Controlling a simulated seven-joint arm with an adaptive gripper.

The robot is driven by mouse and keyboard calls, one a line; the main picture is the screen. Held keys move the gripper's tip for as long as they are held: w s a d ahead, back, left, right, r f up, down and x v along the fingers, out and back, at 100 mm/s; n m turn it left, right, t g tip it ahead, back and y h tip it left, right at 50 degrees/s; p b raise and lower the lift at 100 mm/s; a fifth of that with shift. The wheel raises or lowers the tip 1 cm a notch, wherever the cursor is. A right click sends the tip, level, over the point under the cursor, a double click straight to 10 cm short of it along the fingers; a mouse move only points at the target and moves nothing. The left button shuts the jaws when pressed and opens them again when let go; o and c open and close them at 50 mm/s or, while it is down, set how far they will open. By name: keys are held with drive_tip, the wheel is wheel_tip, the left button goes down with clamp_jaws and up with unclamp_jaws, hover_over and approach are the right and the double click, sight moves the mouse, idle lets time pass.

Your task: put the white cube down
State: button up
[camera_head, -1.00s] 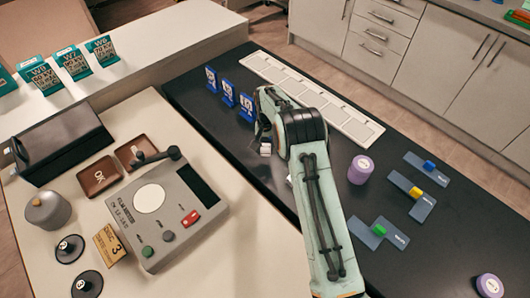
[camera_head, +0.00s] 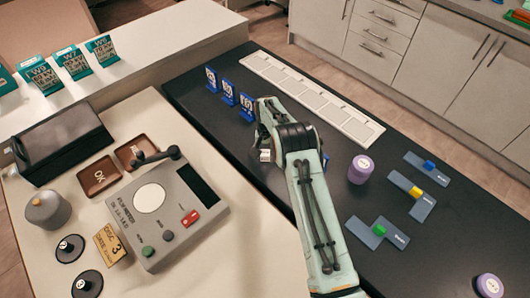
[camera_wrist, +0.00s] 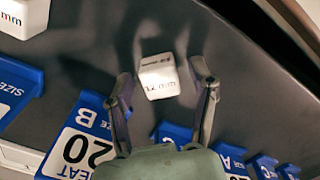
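The white cube (camera_head: 265,155), marked "12 mm", is at my gripper's end over the left part of the dark counter. In the wrist view the cube (camera_wrist: 160,76) lies between the two fingers, with a visible gap on both sides. My gripper (camera_wrist: 161,84) is open around it; in the head view the gripper (camera_head: 264,146) is partly hidden by my own arm. The cube looks upright and seems to rest on the dark surface. A second white block (camera_wrist: 22,16) marked "mm" shows at the wrist view's upper left corner.
Blue numbered stands (camera_head: 228,93) stand just behind the cube; one marked B 20 (camera_wrist: 82,142) is close to my gripper. A white segmented strip (camera_head: 310,97) runs along the far edge. A purple-white cylinder (camera_head: 361,169) and blue plates (camera_head: 412,192) lie right. A grey meter (camera_head: 170,212) stands left.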

wheel_tip(320, 180, up, 13)
drive_tip(key=shift+f, duration=0.2)
idle(0.3)
wheel_tip(320, 180, up, 8)
hover_over(265, 153)
drive_tip(key=s+d, duration=0.3)
drive_tip(key=s, duration=0.2)
drive_tip(key=s+d+r, duration=0.4)
drive_tip(key=s+r, duration=0.3)
drive_tip(key=s, duration=0.2)
drive_tip(key=s+d+f+n, duration=0.1)
drive_tip(key=s+d, duration=0.2)
drive_tip(key=s, duration=2)
drive_tip(key=shift+s+d+y, duration=0.15)
drive_tip(key=shift+s+y, duration=0.2)
drive_tip(key=shift+y, duration=0.05)
